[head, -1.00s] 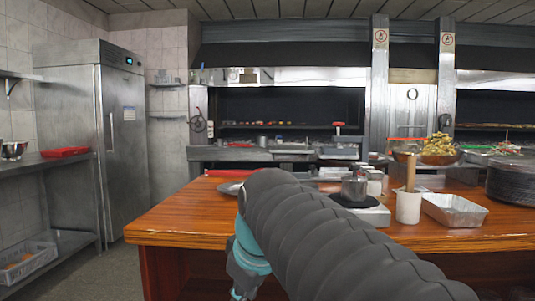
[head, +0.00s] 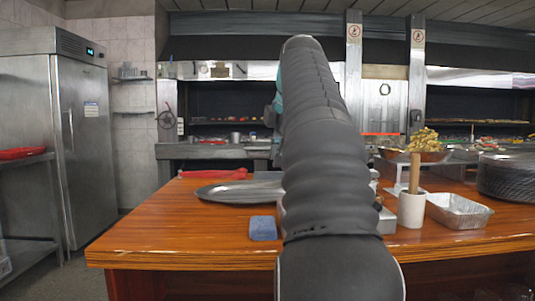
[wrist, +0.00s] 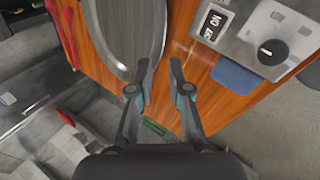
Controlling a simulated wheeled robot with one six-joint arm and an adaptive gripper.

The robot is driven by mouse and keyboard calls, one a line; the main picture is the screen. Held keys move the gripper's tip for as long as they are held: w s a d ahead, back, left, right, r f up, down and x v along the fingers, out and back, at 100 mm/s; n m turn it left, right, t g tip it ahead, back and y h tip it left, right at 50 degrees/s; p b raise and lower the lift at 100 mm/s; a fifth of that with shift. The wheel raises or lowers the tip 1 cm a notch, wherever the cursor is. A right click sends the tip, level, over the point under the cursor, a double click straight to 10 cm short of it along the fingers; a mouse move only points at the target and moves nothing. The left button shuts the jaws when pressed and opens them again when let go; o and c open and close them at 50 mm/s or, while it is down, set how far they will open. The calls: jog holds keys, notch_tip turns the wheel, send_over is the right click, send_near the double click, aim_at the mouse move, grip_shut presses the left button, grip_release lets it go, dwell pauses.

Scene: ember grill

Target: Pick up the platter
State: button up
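The platter (head: 238,192) is a shiny oval metal dish lying flat on the wooden counter, left of my raised arm in the head view. Its right end is hidden behind my arm there. In the wrist view the platter (wrist: 128,32) fills the upper middle, partly cut off by the top edge. My gripper (wrist: 160,66) is open and empty. Its fingertips are at the platter's lower right rim in the picture; I cannot tell how high above it they are.
A blue sponge-like block (head: 263,228) lies near the counter's front edge (head: 180,257). Red-handled tongs (head: 213,174) lie behind the platter. A scale (wrist: 268,42) stands to the right. A white cup (head: 411,209) and foil tray (head: 458,210) are further right. The counter's left front is clear.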

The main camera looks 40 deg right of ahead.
aim_at(268, 208)
dwell(0.3)
jog(key=b+x, duration=0.1)
jog(key=x, duration=1.2)
jog(key=shift+w+f, duration=0.1)
jog(key=shift+f, duration=0.3)
grip_shut()
